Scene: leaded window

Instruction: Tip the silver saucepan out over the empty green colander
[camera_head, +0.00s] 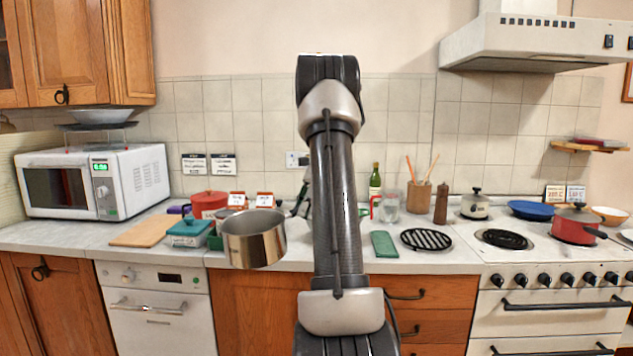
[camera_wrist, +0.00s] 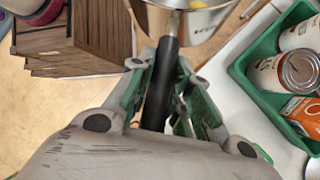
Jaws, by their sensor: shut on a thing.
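The silver saucepan (camera_head: 254,240) is in the air near the counter's front edge, left of my arm, looking roughly upright. In the wrist view its metal rim and part of its bowl (camera_wrist: 212,20) show at the top, with a little yellow thing inside. My gripper (camera_wrist: 163,72) is shut on the saucepan's black handle (camera_wrist: 160,95). In the head view my arm hides most of the gripper. I cannot make out an empty green colander in either view; the saucepan and arm hide part of the counter.
A green tray (camera_wrist: 243,75) holding cans (camera_wrist: 301,70) and an orange packet (camera_wrist: 303,112) is right of the gripper. A red pot (camera_head: 208,203) and teal container (camera_head: 188,230) stand by the saucepan. A green mat (camera_head: 384,245) and black trivet (camera_head: 426,239) lie right of my arm.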

